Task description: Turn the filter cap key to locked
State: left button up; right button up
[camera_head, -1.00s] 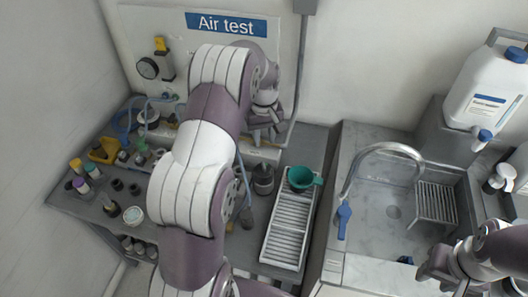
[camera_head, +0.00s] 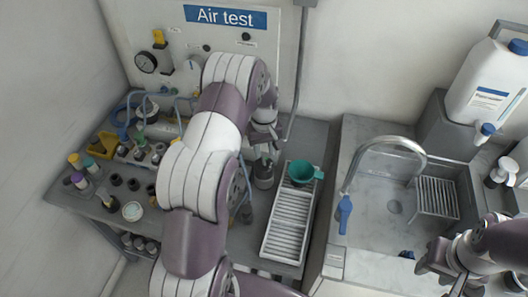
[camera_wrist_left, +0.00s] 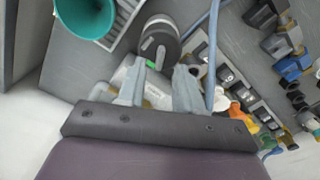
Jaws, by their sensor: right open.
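A dark cylindrical canister (camera_head: 263,174) stands on the bench left of the slatted tray. In the left wrist view its round dark cap with a grey bar-shaped key (camera_wrist_left: 158,43) lies just beyond my fingertips, with a small green mark at its near edge. I cannot tell whether the key stands at locked. My left gripper (camera_head: 264,146) is above the canister, fingers pointing down. In the left wrist view my left gripper (camera_wrist_left: 158,76) has its fingers apart with nothing clearly held. My right gripper (camera_head: 432,262) is open and empty in front of the sink.
A slatted tray (camera_head: 287,232) holding a teal funnel (camera_head: 302,173) lies right of the canister. Bottles, cups and blue hoses crowd the bench's left. The Air test panel (camera_head: 170,30) rises behind. A sink with a tap (camera_head: 385,145) is on the right.

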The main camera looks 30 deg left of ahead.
aim_at(264, 159)
pick_arm(q)
notch_tip(264, 159, down, 4)
jog(key=shift+a+r, duration=0.1)
jog(key=shift+r, duration=0.15)
